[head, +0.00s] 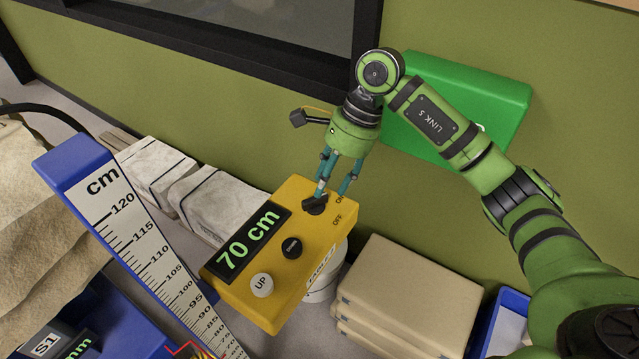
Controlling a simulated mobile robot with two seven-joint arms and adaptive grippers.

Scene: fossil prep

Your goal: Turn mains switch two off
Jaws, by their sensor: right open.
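A yellow control box (250,298) stands in the middle of the view. Near its top right is a black rotary knob (314,206) beside ON and OFF marks. I cannot read a "mains switch two" label on it. My right gripper (334,190) is open and points down at the knob. Its teal fingertips are right over the knob and partly cover it; I cannot tell whether they touch it. The box also carries a display (246,242) reading 70 cm, a black button (291,247) and a white UP button (262,285). My left gripper is out of view.
A blue-topped ruler (144,248) leans at the left. White wrapped blocks (214,200) lie behind the box. Beige stacked slabs (405,294) and a blue bin (507,318) are at the right. A green box (496,98) is on the wall behind my right arm.

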